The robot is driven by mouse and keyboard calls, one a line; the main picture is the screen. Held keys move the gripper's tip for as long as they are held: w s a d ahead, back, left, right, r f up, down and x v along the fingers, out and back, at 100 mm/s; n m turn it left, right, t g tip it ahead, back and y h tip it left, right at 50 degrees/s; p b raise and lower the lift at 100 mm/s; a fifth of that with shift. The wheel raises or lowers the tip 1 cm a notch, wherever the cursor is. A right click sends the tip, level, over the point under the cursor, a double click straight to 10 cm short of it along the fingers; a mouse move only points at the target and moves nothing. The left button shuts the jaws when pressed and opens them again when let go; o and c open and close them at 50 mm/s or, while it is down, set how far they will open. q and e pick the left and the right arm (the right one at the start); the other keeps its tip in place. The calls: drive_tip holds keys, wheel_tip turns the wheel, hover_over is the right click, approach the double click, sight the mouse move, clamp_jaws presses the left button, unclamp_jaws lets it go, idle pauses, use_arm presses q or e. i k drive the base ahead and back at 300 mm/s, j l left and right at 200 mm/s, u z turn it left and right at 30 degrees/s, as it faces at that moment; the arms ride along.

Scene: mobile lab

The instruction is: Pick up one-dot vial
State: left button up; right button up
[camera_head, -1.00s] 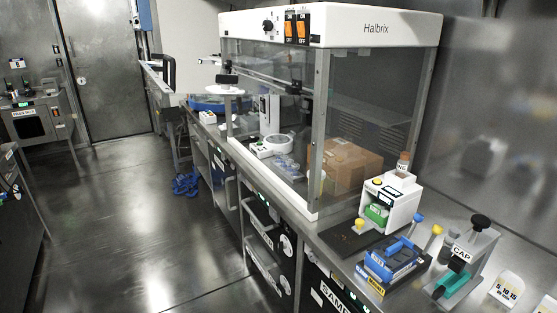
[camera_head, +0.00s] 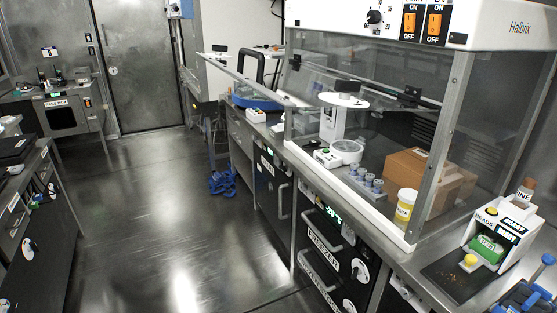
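Several small grey-blue vials or capped tubes (camera_head: 366,179) stand in a cluster inside the glass hood, right of a white instrument. They are too small to tell whether any has a single dot, so I cannot pick out the one-dot vial. Neither of my grippers is in view.
The hood (camera_head: 464,107) has glass panels and a metal frame. Inside are the white instrument (camera_head: 333,123), a cardboard box (camera_head: 410,166) and a yellow-labelled tub (camera_head: 405,206). A BEADS dispenser (camera_head: 503,227) stands outside at right. The floor (camera_head: 150,215) is open, with blue items (camera_head: 222,183) by the cabinets.

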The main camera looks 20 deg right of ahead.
sight(354, 166)
drive_tip(key=i+j+u, duration=0.25)
drive_tip(key=i, duration=0.4)
drive_tip(key=i+j+u, duration=0.25)
drive_tip(key=i, duration=0.4)
drive_tip(key=i+z, duration=0.45)
drive_tip(key=i, duration=0.2)
drive_tip(key=i+j+z, duration=0.25)
drive_tip(key=i+z, duration=0.2)
drive_tip(key=i, duration=0.25)
